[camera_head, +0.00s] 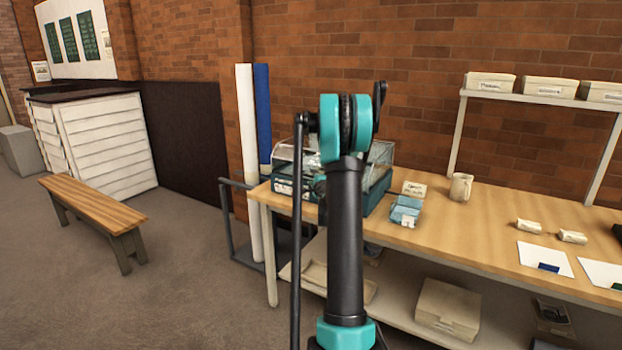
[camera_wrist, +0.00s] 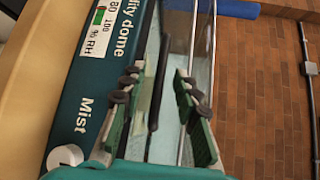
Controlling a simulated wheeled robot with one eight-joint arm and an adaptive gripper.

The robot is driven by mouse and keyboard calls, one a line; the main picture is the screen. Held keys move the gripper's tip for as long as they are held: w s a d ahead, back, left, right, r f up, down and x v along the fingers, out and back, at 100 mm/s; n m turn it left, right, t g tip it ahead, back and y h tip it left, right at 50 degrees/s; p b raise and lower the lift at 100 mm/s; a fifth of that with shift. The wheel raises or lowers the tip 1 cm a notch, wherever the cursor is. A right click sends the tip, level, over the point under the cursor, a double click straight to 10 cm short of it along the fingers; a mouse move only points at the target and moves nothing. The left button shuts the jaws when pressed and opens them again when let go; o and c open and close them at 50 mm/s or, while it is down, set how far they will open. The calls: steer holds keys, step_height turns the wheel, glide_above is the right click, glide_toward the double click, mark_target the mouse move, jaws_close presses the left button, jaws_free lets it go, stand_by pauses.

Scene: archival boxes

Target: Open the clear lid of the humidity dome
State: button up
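The humidity dome has a teal base (camera_head: 376,197) and stands at the left end of the wooden table, partly hidden behind my arm. Its clear lid (camera_head: 382,153) sits above the base; how far it is open or shut I cannot tell. In the wrist view the teal front (camera_wrist: 88,75) shows sideways, with "Mist", a white knob (camera_wrist: 65,156) and a "% RH" scale (camera_wrist: 97,30). My gripper (camera_wrist: 158,78) is open, its green-padded fingers apart at the clear lid (camera_wrist: 203,55). Clear panel edges show between and beyond the fingers; contact is unclear. In the head view my arm hides the fingers.
A brick wall (camera_head: 430,80) is behind the table.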

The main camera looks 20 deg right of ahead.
steer(key=shift+w+d+f, duration=0.1)
steer(key=shift+w+f, duration=0.05)
steer(key=shift+w, duration=1.05)
steer(key=shift+c, duration=0.5)
jaws_close()
